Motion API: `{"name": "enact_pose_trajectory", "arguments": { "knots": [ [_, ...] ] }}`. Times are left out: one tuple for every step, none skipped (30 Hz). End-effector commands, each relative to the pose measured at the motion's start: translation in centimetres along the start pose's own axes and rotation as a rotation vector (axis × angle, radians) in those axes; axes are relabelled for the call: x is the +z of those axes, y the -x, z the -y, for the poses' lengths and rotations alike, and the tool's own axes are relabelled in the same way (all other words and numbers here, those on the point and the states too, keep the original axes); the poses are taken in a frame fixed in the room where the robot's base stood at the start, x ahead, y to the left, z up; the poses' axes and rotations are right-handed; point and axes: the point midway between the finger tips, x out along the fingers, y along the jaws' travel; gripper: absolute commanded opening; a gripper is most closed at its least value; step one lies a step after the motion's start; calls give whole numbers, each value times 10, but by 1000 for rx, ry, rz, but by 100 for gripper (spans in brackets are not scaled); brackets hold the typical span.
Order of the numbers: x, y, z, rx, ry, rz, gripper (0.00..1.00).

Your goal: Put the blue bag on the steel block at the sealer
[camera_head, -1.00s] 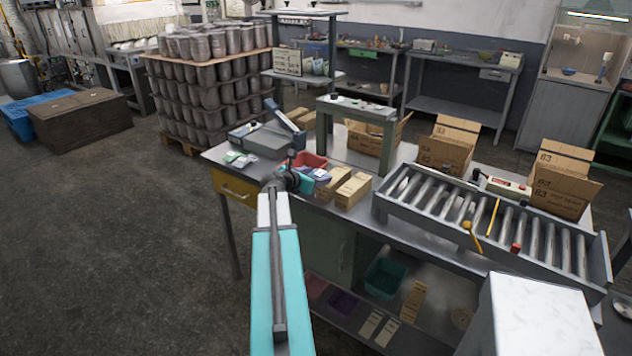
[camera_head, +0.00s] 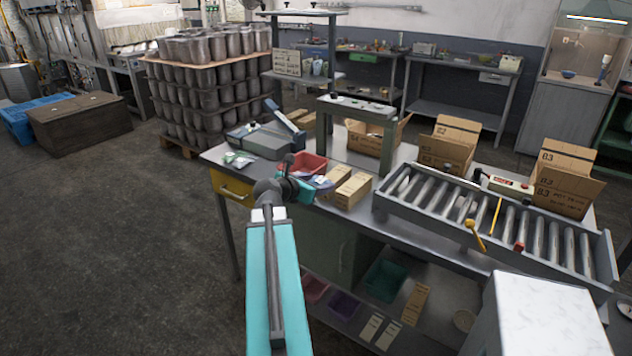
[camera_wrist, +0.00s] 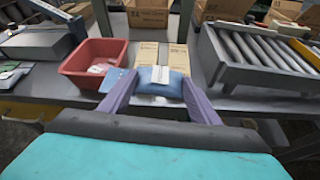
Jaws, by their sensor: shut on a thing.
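My gripper (camera_wrist: 157,92) is shut on the blue bag (camera_wrist: 160,88), which has a white label and sits between the purple fingers in the wrist view. In the head view my gripper (camera_head: 308,187) is over the near edge of the bench, just in front of the red bin (camera_head: 305,164). The grey sealer (camera_head: 262,139), with a raised dark blue arm, stands behind and to the left. It also shows at the upper left of the wrist view (camera_wrist: 38,44). I cannot clearly tell the steel block from the sealer's body.
The red bin (camera_wrist: 80,72) is just left of my gripper. Cardboard cartons (camera_head: 352,190) stand to its right, with a roller conveyor (camera_head: 450,218) beyond. Small green-and-white packs (camera_head: 238,159) lie before the sealer. A grey stand (camera_head: 358,110) rises behind.

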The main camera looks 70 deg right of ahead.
Motion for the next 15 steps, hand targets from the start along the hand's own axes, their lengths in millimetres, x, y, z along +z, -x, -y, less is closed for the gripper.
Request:
{"name": "enact_pose_trajectory", "arguments": {
  "knots": [
    [-2,6,5,1,0,1,28],
    [-3,8,6,1,-1,0,28],
    [-3,11,8,1,-1,0,28],
    [-4,13,10,1,-1,0,28],
    [-4,15,12,1,-1,0,28],
    [-6,12,10,1,-2,1,28],
    [-6,12,10,1,-3,2,28],
    [-5,12,10,1,-3,2,28],
    [-5,13,10,0,-2,3,28],
    [-6,13,11,-1,-2,3,28],
    [-6,13,11,-1,-2,3,28],
    [-6,14,12,-2,-3,4,28],
    [-6,14,12,-2,-3,4,28],
    [-6,15,12,-2,-3,4,28],
    [-6,15,12,-2,-3,4,28]
  ]
}}
